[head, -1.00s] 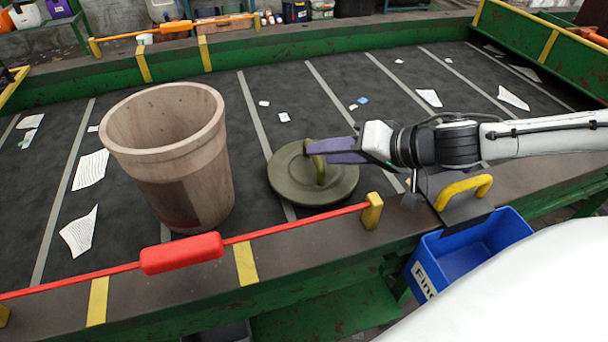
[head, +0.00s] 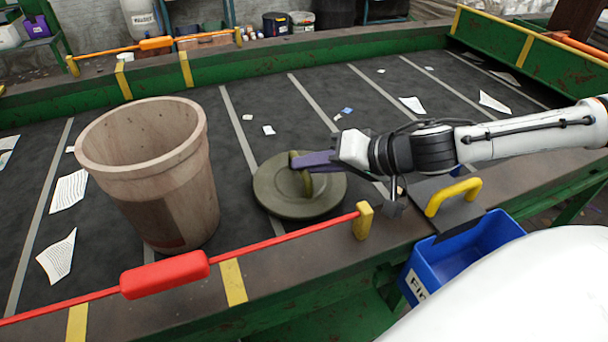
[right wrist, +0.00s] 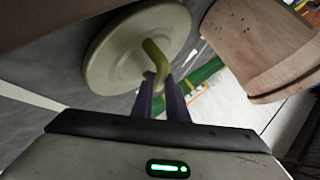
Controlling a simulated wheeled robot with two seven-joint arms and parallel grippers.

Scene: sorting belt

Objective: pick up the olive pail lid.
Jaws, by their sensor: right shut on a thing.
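The olive pail lid (head: 273,195) is a round, flat disc with an arched olive handle (head: 307,183). It lies level at the middle of the dark belt, just right of the pail; I cannot tell whether it touches the belt. My right gripper (head: 302,160) reaches in from the right, its purple fingers shut on the handle. The right wrist view shows the lid (right wrist: 112,58) beyond the fingertips (right wrist: 161,84), with the handle between them. The worn pinkish-brown pail (head: 170,190) stands upright and open. My left gripper is not in view.
A red cord with a red grip (head: 165,275) runs along the belt's near edge. A yellow handle (head: 455,194) and a blue bin (head: 440,270) are at the near right. Paper scraps (head: 58,257) lie on the belt (head: 330,95). Green side walls border it.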

